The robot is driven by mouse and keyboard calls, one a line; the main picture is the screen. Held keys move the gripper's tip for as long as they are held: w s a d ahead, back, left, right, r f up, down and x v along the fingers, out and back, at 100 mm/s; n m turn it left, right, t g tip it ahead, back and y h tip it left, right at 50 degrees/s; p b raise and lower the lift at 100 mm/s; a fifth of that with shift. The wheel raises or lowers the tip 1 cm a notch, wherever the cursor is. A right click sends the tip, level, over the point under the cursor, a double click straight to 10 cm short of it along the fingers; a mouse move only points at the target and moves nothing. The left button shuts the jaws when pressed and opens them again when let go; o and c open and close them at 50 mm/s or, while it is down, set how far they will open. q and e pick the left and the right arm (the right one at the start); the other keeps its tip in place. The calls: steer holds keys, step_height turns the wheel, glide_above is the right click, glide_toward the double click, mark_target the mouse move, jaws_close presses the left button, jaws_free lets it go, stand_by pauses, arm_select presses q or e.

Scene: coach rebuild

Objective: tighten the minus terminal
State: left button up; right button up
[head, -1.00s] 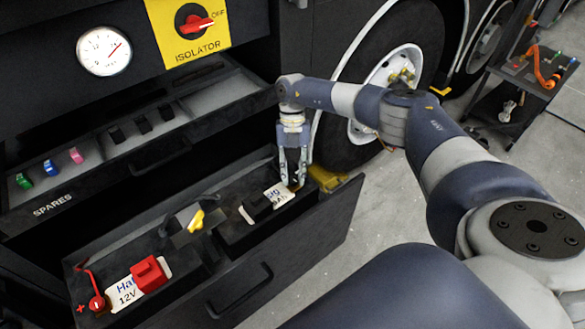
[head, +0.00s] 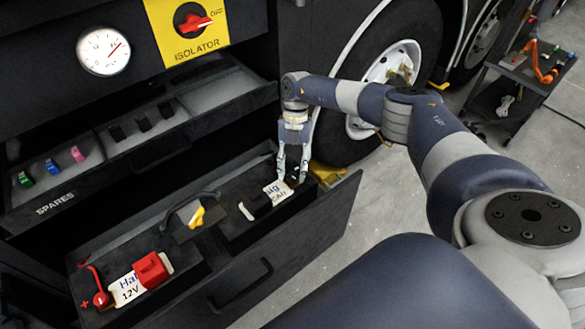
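My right gripper (head: 292,178) points straight down at the right end of the battery in the open lower drawer (head: 315,215). Its two fingers stand a little apart, with a small dark part between or behind the tips. I cannot tell whether they grip it. The minus terminal itself cannot be made out; the fingers cover that end. A black cap (head: 255,206) sits on the battery just left of the gripper, beside a white label (head: 279,192). At the left end are a red cap (head: 152,270) and the plus terminal with a red lead (head: 100,298). My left gripper is not in view.
The spares drawer (head: 110,160) is open above, under the gauge (head: 103,51) and red isolator switch (head: 194,23). A wheel (head: 390,75) stands behind my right arm. A tool trolley (head: 530,75) stands far right.

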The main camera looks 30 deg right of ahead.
steer(key=v, duration=1.2)
steer(key=shift+f, duration=0.1)
stand_by(0.4)
